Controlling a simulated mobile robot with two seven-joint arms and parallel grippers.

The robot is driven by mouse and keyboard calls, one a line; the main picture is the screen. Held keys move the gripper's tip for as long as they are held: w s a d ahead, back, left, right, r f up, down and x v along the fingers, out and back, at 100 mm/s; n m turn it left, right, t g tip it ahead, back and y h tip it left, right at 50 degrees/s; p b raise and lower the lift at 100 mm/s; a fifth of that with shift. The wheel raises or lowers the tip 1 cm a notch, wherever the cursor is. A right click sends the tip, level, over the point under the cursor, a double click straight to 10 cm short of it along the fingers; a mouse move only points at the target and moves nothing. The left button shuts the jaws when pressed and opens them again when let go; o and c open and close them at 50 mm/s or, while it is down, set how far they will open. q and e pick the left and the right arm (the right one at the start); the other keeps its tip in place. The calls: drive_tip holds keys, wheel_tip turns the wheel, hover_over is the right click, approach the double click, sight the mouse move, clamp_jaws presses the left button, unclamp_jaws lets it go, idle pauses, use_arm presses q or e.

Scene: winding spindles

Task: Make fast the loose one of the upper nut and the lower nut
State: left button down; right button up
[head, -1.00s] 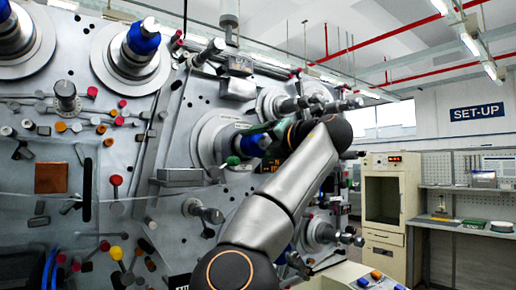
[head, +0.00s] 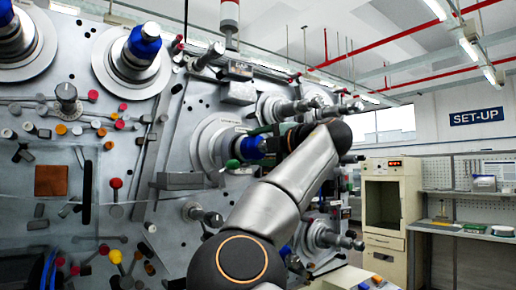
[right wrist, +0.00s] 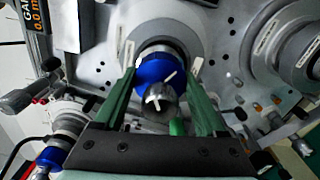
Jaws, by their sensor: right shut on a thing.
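A blue nut (head: 250,147) sits on a spindle with a round grey flange, mid-panel in the head view. In the right wrist view the blue nut (right wrist: 152,70) is between the two green fingers, with a grey spindle end sticking out of it. My right gripper (right wrist: 163,76) is shut on this nut; in the head view the gripper (head: 262,144) reaches it from the right. Another blue nut (head: 287,251) lower down is partly hidden by my right arm. I cannot tell by sight which nut is loose. My left gripper is not in view.
More blue-capped spindles (head: 144,42) stand at the upper left. Levers and coloured knobs (head: 116,183) stick out of the panel. A grey block (head: 180,181) juts out left of the held nut. A cream cabinet (head: 383,205) and workbench (head: 465,228) stand to the right.

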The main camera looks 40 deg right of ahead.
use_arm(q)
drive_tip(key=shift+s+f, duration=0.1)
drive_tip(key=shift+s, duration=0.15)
use_arm(e)
drive_tip(key=shift+d+r, duration=0.1)
drive_tip(key=o, duration=1.3)
drive_tip(key=shift+s, duration=0.3)
use_arm(q)
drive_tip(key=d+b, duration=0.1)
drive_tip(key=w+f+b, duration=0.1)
drive_tip(key=b, duration=0.1)
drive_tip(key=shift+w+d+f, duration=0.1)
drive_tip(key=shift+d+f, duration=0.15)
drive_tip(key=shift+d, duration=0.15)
use_arm(e)
drive_tip(key=s, duration=0.4)
drive_tip(key=s+a, duration=0.1)
drive_tip(key=s, duration=0.7)
drive_tip(key=shift+a, duration=0.25)
